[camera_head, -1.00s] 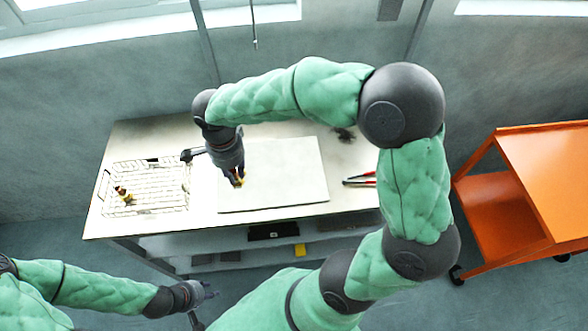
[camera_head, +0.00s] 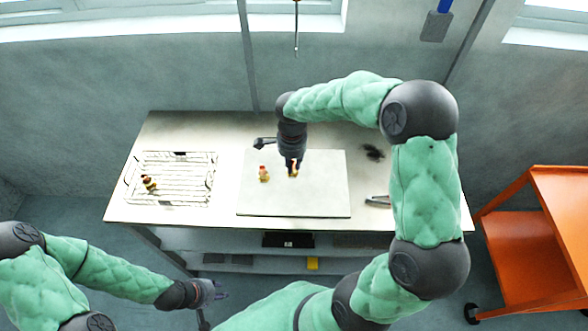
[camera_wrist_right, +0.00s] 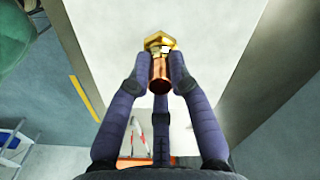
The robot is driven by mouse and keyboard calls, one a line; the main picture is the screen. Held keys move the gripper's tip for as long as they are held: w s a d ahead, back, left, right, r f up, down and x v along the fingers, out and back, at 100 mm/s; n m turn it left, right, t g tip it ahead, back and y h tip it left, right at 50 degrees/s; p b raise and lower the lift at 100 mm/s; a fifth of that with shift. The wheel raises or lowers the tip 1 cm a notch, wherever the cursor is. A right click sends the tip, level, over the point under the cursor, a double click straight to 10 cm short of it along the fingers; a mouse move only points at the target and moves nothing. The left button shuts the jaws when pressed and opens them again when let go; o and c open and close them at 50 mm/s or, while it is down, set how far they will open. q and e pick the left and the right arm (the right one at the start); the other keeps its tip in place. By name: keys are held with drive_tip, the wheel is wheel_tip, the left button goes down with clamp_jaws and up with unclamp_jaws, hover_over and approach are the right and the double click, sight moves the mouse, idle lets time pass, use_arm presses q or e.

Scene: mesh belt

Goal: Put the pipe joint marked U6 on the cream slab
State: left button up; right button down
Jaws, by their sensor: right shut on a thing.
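The cream slab (camera_head: 320,198) lies flat on the worktable. My right gripper (camera_head: 292,170) is over its upper middle, shut on a brass and copper pipe joint (camera_head: 294,173). In the right wrist view this joint (camera_wrist_right: 159,72) is between the fingers, with a brass hex end and a copper tube end. I cannot tell whether it touches the slab. A second joint (camera_head: 263,173), yellowish with a red top, stands on the slab to the left. No U6 mark is legible. My left gripper (camera_head: 213,292) is low in front of the table, too small to read.
A wire basket (camera_head: 190,182) on the table's left holds one or more small brass-coloured fittings (camera_head: 149,183). A tool (camera_head: 378,201) lies right of the slab, and a dark object (camera_head: 373,152) behind it. An orange cart (camera_head: 545,220) stands to the right.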

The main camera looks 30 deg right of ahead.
sight(294, 168)
drive_tip(key=shift+w+d+f+b, duration=0.1)
drive_tip(key=shift+d+f+b, duration=0.1)
drive_tip(key=shift+f, duration=0.8)
drive_tip(key=shift+w+d+f+b, duration=0.1)
drive_tip(key=shift+d+f, duration=0.1)
drive_tip(key=shift+f, duration=0.8)
drive_tip(key=shift+f, duration=0.15)
drive_tip(key=c, duration=1.1)
unclamp_jaws()
drive_tip(key=shift+c, duration=0.2)
drive_tip(key=shift+s, duration=0.1)
drive_tip(key=shift+r, duration=0.3)
wheel_tip(294, 168, up, 12)
drive_tip(key=shift+f+p, duration=0.15)
drive_tip(key=shift+p, duration=0.7)
